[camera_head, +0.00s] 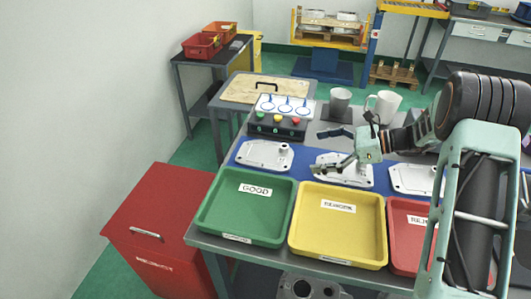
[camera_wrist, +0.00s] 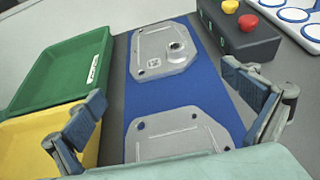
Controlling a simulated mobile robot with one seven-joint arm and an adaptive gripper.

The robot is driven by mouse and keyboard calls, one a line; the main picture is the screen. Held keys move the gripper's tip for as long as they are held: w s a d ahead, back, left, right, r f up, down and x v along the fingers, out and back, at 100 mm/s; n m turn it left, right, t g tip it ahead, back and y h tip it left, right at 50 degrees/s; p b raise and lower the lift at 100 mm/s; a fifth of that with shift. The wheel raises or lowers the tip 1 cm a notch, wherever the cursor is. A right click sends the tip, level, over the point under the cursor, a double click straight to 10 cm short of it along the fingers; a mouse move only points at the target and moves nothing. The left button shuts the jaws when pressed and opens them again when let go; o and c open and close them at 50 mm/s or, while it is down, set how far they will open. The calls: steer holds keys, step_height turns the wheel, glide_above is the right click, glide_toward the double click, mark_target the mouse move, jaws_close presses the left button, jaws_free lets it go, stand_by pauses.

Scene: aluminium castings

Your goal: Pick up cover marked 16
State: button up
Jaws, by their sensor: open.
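Three grey cast covers lie on a blue mat: a left cover (camera_head: 264,155), a middle cover (camera_head: 352,175) and a right cover (camera_head: 412,179). No number 16 is legible on any of them. In the wrist view, the left cover (camera_wrist: 165,48) shows whole, with a round boss and a small square mark. The middle cover (camera_wrist: 180,135) is partly cut off by my gripper's body. My gripper (camera_head: 328,150) is open and empty above the middle cover. Its two fingers are spread wide in the wrist view (camera_wrist: 164,84).
Green GOOD (camera_head: 240,230), yellow REWORK (camera_head: 338,252) and red (camera_head: 402,262) trays line the near table edge. Behind the mat stand a button box (camera_head: 276,128), a grey cup (camera_head: 340,98) and a white mug (camera_head: 388,105). A red bin (camera_head: 165,215) stands left of the table.

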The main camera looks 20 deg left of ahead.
glide_toward(268, 154)
steer(key=shift+x, duration=2.65)
steer(key=shift+w+d+f, duration=0.1)
steer(key=shift+d+f, duration=0.05)
steer(key=shift+c, duration=0.6)
steer(key=c, duration=1)
steer(key=shift+c, duration=0.6)
